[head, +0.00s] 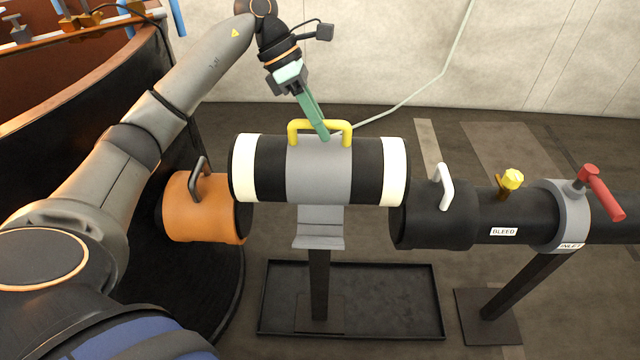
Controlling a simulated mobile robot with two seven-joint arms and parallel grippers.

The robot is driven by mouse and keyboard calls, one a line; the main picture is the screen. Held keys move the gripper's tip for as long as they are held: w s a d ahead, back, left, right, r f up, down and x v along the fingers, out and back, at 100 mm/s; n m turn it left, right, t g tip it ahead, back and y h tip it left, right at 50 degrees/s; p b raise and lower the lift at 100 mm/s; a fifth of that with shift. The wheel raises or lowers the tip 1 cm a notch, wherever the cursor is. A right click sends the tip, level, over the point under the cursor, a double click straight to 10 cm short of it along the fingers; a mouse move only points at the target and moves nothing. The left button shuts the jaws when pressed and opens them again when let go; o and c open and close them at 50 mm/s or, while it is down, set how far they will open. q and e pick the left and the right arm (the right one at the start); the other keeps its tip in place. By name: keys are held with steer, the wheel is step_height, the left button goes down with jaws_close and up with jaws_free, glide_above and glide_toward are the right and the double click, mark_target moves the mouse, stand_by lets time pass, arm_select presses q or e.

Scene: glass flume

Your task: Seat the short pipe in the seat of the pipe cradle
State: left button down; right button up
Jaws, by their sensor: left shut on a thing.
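The short pipe (270,170) is black with a cream band at each end, a grey middle band and a yellow handle (293,132) on top. It lies level across the middle of the head view. My left gripper (325,137) reaches down from above and is shut on the yellow handle. The pipe cradle (319,228) is a grey seat on a dark post, directly below the pipe's middle in the picture. The pipe hides part of the seat, and I cannot tell whether the two touch. My right gripper is not in view.
An orange pipe end (205,208) with a dark handle is close at the left. A black pipe (440,215) with a white handle, yellow valve (512,179) and red lever (600,192) is close at the right. A black tray (390,300) lies below.

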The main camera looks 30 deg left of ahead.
mark_target(320, 158)
arm_select(q)
step_height(320, 158, down, 9)
steer(key=shift+r+b, duration=0.2)
steer(key=shift+b, duration=0.15)
steer(key=shift+f, duration=2.45)
steer(key=c, duration=1.2)
jaws_free()
steer(key=shift+f, duration=0.1)
steer(key=o, duration=0.4)
steer(key=shift+o, duration=0.2)
